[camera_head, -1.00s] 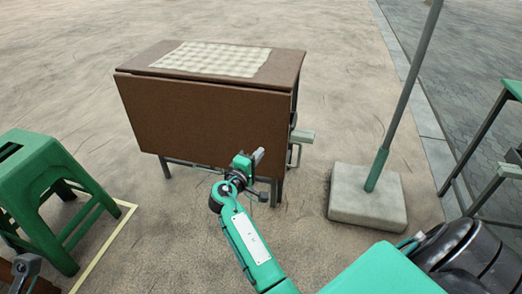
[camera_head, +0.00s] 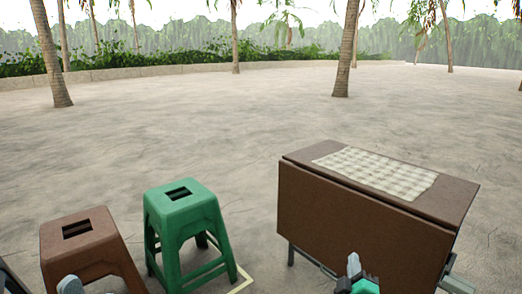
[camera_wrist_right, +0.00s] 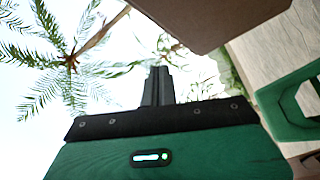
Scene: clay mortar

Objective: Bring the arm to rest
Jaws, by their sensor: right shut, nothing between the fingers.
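My right gripper (camera_head: 354,264) shows at the bottom edge of the head view, in front of the brown folding table. Its grey fingers point up and are shut, with nothing between them. In the right wrist view the closed dark fingers (camera_wrist_right: 158,86) stand against bright sky. A grey rounded part at the bottom left of the head view looks like my left gripper (camera_head: 70,285). It is mostly cut off, so its jaws cannot be judged.
The brown table (camera_head: 365,225) carries a checked cloth (camera_head: 376,173) and stands at the right. A green stool (camera_head: 183,215) and a brown stool (camera_head: 85,250) stand left of it. Open sandy ground lies beyond, with palms (camera_head: 347,50) farther back.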

